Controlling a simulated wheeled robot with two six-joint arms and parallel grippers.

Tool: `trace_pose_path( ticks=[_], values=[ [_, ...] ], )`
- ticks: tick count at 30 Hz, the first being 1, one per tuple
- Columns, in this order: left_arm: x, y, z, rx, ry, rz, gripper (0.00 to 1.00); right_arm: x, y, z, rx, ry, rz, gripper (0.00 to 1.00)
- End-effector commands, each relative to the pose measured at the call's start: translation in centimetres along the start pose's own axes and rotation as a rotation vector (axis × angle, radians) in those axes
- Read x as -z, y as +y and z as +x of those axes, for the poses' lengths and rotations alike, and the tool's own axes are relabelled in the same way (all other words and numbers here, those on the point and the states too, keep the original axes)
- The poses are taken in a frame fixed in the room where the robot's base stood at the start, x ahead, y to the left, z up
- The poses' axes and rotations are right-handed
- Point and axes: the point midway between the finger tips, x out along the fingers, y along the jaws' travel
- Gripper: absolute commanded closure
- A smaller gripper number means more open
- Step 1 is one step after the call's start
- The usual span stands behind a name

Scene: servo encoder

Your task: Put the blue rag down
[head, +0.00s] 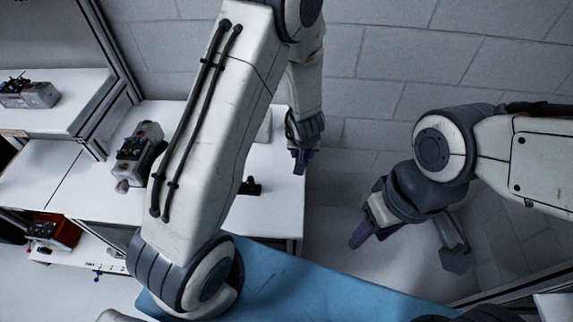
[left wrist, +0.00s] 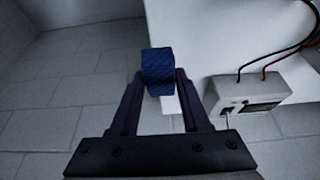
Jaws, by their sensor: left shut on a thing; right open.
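The blue rag (left wrist: 158,66) is a small, dark blue folded block between the fingertips of my left gripper (left wrist: 160,86), which is shut on it. In the left wrist view it appears over the edge of a white table top (left wrist: 194,40). In the head view my left gripper (head: 301,163) is at the table's right edge, and little of the rag can be made out there. My right gripper (head: 361,238) is open over the floor to the right, with purple fingers pointing down and left.
A grey-white meter box (left wrist: 250,97) with red and black leads is right of the left gripper. A blue surface (head: 300,285) lies in front.

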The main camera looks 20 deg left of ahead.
Motion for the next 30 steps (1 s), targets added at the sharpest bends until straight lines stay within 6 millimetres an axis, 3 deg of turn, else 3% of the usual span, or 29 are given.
trace_pose_path(
  ticks=[1, 3, 9, 20, 30],
  values=[
    [0.1, -1.2, 1.6, 0.002, 0.000, -0.006, 0.98, -0.1, 0.1, 1.4, 0.000, 0.000, 0.001, 0.50],
    [0.5, -2.4, 2.6, 0.002, 0.001, -0.005, 0.98, -0.1, 0.1, 2.1, 0.000, 0.000, 0.003, 0.50],
    [1.3, -4.7, 4.2, 0.000, 0.000, -0.003, 0.98, -0.1, 0.2, 3.1, 0.000, 0.000, 0.004, 0.50],
    [-0.1, -5.0, 7.9, -0.001, -0.002, 0.001, 0.98, -0.3, 0.4, 5.1, 0.000, 0.000, 0.003, 0.50],
    [-0.1, -4.9, 8.1, -0.001, 0.000, 0.000, 0.98, -0.3, 0.4, 5.1, 0.000, 0.001, 0.003, 0.50]
  ],
)
